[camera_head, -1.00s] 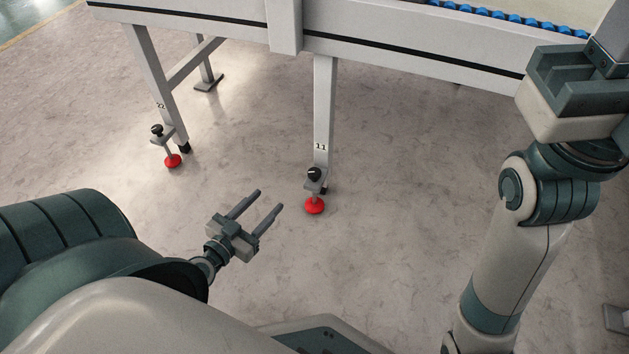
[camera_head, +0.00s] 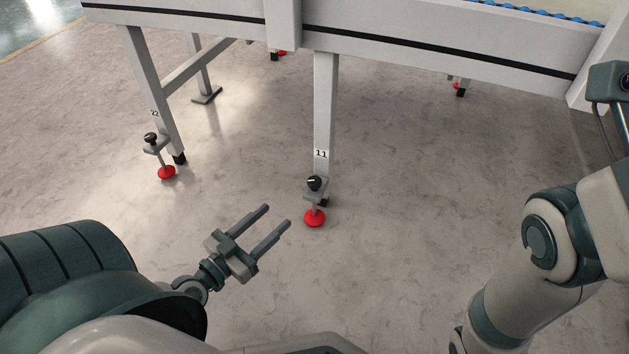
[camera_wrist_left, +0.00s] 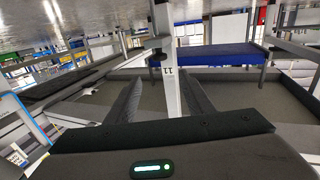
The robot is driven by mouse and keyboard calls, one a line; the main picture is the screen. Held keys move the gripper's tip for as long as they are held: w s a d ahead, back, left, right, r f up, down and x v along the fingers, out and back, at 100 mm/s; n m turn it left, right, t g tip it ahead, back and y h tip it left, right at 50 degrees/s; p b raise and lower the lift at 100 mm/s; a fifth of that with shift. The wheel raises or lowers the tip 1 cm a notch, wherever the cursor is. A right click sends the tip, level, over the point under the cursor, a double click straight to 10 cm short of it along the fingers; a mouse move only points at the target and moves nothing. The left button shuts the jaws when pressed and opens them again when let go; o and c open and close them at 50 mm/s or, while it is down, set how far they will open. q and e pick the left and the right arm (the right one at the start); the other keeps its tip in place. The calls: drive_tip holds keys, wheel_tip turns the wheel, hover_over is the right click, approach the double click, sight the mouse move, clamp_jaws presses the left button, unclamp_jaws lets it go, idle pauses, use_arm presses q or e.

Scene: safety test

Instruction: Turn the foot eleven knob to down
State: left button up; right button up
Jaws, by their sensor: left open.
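The foot eleven knob (camera_head: 314,183) is a small black knob with a light mark, on a bracket of the conveyor leg labelled 11 (camera_head: 321,120). A red foot disc (camera_head: 314,217) sits below it on the floor. My left gripper (camera_head: 277,215) is open and empty, left of the knob and apart from it, its fingers pointing up and right. In the left wrist view the leg with its 11 label (camera_wrist_left: 168,72) stands beyond the two spread fingers (camera_wrist_left: 160,100); I cannot make out the knob clearly there. My right gripper is outside the frames; only my right arm shows.
Another leg, labelled 22 (camera_head: 154,113), has its own black knob (camera_head: 151,138) and red foot disc (camera_head: 166,172) at the left. The conveyor frame (camera_head: 400,55) crosses above. The floor between the legs (camera_head: 250,140) is clear.

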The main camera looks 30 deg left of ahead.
sight(310, 185)
use_arm(q)
drive_tip(key=w, duration=0.5)
drive_tip(key=w+d+p, duration=0.1)
drive_tip(key=w, duration=1.1)
drive_tip(key=shift+d, duration=0.4)
drive_tip(key=shift+c, duration=0.2)
drive_tip(key=c, duration=1)
